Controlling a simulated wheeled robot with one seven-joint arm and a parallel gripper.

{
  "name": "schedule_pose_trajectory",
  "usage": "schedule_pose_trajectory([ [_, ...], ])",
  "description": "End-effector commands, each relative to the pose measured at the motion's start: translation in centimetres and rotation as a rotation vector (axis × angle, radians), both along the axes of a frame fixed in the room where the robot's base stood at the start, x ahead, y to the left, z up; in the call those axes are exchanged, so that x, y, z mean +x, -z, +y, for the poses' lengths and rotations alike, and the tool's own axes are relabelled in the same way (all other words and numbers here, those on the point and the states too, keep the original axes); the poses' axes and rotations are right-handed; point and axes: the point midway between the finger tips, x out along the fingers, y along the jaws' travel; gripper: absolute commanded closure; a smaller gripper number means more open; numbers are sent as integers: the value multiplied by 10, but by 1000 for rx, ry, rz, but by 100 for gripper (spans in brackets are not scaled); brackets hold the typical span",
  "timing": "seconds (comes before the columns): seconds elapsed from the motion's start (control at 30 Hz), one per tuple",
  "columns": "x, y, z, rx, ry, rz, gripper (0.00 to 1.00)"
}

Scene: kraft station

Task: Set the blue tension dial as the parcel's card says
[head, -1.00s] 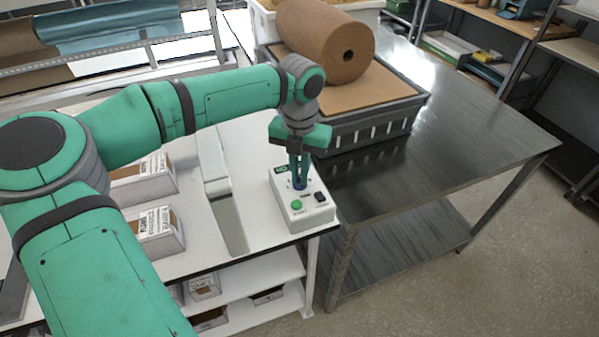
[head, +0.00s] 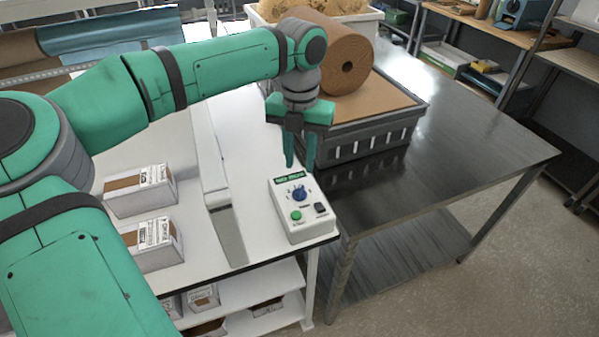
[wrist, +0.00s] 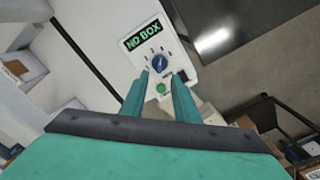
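The blue tension dial (head: 299,194) sits on a white control box (head: 311,222) at the front right corner of the white table. It also shows in the wrist view (wrist: 159,63), where its pointer setting is too small to read surely. The box's display (wrist: 143,33) reads "NO BOX". My gripper (head: 300,164) is above and behind the dial, apart from it, fingers open with nothing between them. Two cardboard parcels (head: 139,191) (head: 152,243) with white printed labels stand on the table at left; their print is too small to read.
A green button (head: 296,215) and a dark switch (head: 320,209) are beside the dial. A grey crate (head: 372,137) with a brown paper roll (head: 330,55) stands behind. The metal table (head: 450,145) at right is mostly clear.

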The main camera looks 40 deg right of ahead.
Motion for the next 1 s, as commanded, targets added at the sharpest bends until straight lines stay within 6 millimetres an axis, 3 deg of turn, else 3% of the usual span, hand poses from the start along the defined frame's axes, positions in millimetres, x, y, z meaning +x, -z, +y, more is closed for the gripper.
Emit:
schedule_pose_trajectory([
  [0.23, 0, -22, 0, 0, -1, 0, 72],
  [0.83, -2, -24, -3, -1, 5, 2, 72],
  [0.93, -10, -27, -16, -29, 29, 20, 72],
  [1.0, -24, -34, -38, -75, 73, 56, 72],
])
